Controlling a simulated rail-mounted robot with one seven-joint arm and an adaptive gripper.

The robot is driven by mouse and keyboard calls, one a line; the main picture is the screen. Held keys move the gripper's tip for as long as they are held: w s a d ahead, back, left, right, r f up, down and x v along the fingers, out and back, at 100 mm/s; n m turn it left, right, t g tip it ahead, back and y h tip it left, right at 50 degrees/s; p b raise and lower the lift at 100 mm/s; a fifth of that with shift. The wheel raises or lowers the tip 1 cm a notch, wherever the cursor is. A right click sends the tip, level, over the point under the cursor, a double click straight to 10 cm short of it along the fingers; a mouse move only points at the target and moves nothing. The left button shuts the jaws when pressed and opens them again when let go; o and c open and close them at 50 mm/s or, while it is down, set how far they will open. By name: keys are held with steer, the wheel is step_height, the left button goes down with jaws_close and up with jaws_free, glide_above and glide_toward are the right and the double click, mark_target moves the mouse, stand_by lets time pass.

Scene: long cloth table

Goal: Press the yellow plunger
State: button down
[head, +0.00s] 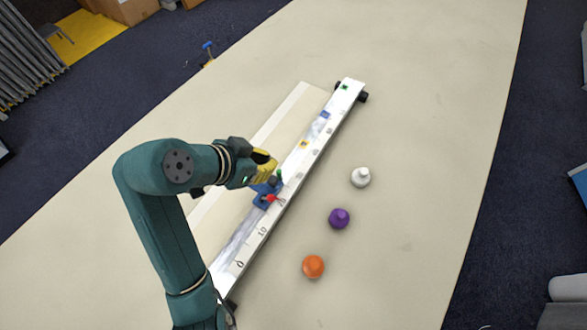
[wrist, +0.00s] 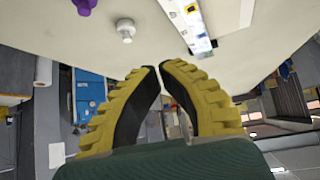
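A long white rail (head: 252,232) with printed numbers lies diagonally on the cloth table. A blue piece (head: 262,189) with a red part (head: 271,198) sits on the rail just below my gripper (head: 274,172). In the wrist view my gripper's yellow fingers (wrist: 160,69) meet almost at the tips with nothing between them. The gripper hangs beside the rail in the head view; contact is unclear.
White (head: 360,177), purple (head: 339,218) and orange (head: 312,266) knobbed pieces stand in a row right of the rail. A flat pale board (head: 290,106) lies along its left side. The table (head: 440,120) is clear farther right.

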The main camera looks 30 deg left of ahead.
steer(key=s+a+f+n+y+b, duration=0.1)
steer(key=s+a+f+n, duration=0.1)
steer(key=s+a, duration=0.3)
steer(key=a, duration=0.4)
steer(key=shift+f+y, duration=0.25)
steer(key=shift+y, duration=0.15)
steer(key=shift+w, duration=0.1)
steer(key=x, duration=1)
steer(key=shift+w+f, duration=0.15)
steer(key=shift+w, duration=0.1)
steer(key=f, duration=0.2)
steer(key=shift+s+f, duration=0.2)
steer(key=shift+f, duration=0.6)
